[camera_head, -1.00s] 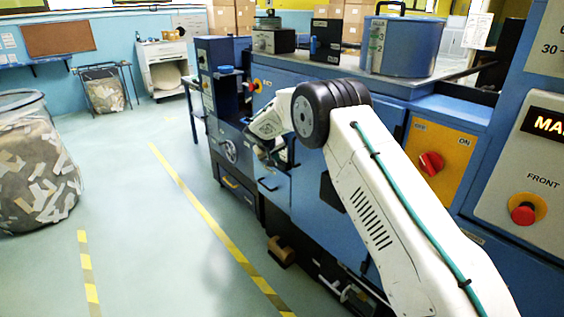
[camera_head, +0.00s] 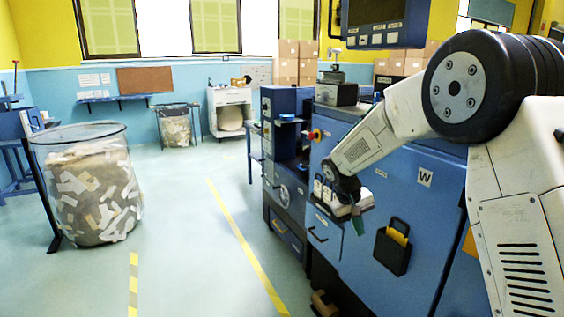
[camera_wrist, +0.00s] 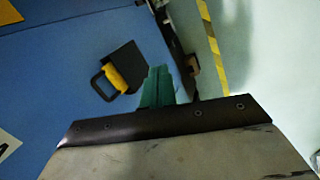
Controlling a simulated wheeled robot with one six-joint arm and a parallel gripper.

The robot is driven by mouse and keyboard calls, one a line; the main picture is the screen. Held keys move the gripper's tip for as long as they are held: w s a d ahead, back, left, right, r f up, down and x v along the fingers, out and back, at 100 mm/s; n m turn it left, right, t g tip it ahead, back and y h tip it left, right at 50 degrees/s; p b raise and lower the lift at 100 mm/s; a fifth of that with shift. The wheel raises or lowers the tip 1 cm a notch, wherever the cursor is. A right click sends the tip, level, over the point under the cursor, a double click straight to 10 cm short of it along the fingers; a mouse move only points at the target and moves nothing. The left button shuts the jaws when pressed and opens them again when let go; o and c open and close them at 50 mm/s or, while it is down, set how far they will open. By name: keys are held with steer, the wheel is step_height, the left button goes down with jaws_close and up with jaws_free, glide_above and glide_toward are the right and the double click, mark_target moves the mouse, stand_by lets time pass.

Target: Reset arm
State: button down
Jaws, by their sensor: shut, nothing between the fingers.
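My gripper (camera_head: 358,224) hangs at the end of my white arm, in front of the blue machine cabinet (camera_head: 400,180). Its green fingers are shut with nothing between them, and they also show in the wrist view (camera_wrist: 158,88). In the wrist view the fingers point toward the blue panel and the floor beyond. A black holder (camera_head: 391,254) with a yellow part in it is on the cabinet front, to the right of my gripper. It also shows left of the fingers in the wrist view (camera_wrist: 130,62), apart from them.
A clear bin of paper scraps (camera_head: 90,190) stands at left. A white cabinet (camera_head: 229,108) and a smaller scrap bin (camera_head: 176,128) are at the back. Yellow-marked floor (camera_head: 190,250) left of the machine is clear. A control panel (camera_head: 375,35) overhangs the machine.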

steer(key=s+d+r+y, duration=0.1)
steer(key=s+r, duration=0.4)
steer(key=s, duration=0.9)
steer(key=s+d+r+m+y, duration=0.1)
steer(key=s+r, duration=0.3)
steer(key=s, duration=1)
steer(key=s+d+r+m+t+y, duration=0.1)
steer(key=s+r, duration=0.4)
steer(key=s, duration=0.9)
steer(key=shift+s+d+r+y, duration=0.3)
steer(key=shift+d+y, duration=0.2)
steer(key=shift+d, duration=0.15)
